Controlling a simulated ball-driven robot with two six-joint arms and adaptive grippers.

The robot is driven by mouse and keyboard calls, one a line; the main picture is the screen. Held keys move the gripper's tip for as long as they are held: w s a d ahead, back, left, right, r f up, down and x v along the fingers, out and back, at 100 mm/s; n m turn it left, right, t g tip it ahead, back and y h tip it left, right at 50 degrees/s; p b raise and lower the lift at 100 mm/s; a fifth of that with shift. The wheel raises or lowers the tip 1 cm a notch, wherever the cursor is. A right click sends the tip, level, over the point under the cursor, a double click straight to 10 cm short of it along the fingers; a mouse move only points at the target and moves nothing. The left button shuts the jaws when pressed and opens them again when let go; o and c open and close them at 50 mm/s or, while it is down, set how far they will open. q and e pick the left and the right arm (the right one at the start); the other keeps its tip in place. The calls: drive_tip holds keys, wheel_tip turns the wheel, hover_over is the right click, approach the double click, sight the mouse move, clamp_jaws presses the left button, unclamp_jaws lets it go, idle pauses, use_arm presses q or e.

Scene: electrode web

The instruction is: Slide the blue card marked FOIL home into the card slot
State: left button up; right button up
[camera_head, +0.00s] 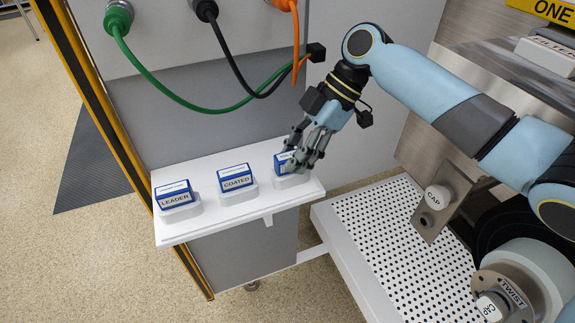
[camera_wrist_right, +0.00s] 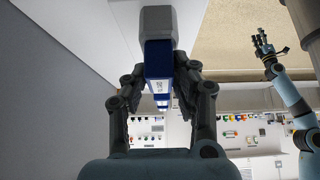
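A blue card (camera_head: 283,162) stands in the right-hand holder on the white shelf. Its label is hidden behind my right gripper, so I cannot read whether it says FOIL. My right gripper (camera_head: 306,155) is at this card from above and the right. In the right wrist view the blue-and-white card (camera_wrist_right: 158,72) lies between the two fingers of my right gripper (camera_wrist_right: 160,80), very near both; I cannot tell whether they press on it. My left gripper (camera_wrist_right: 265,43) shows in the right wrist view with its fingers spread and empty. No card slot is clearly identifiable.
Blue cards marked LEADER (camera_head: 175,197) and COATED (camera_head: 236,182) stand in holders on the white shelf (camera_head: 200,228). Green, black and orange cables hang behind the gripper.

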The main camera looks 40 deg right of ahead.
clamp_jaws()
drive_tip(key=shift+r+p, duration=0.65)
idle(0.4)
drive_tip(key=shift+r+p, duration=1.75)
drive_tip(key=shift+r, duration=0.15)
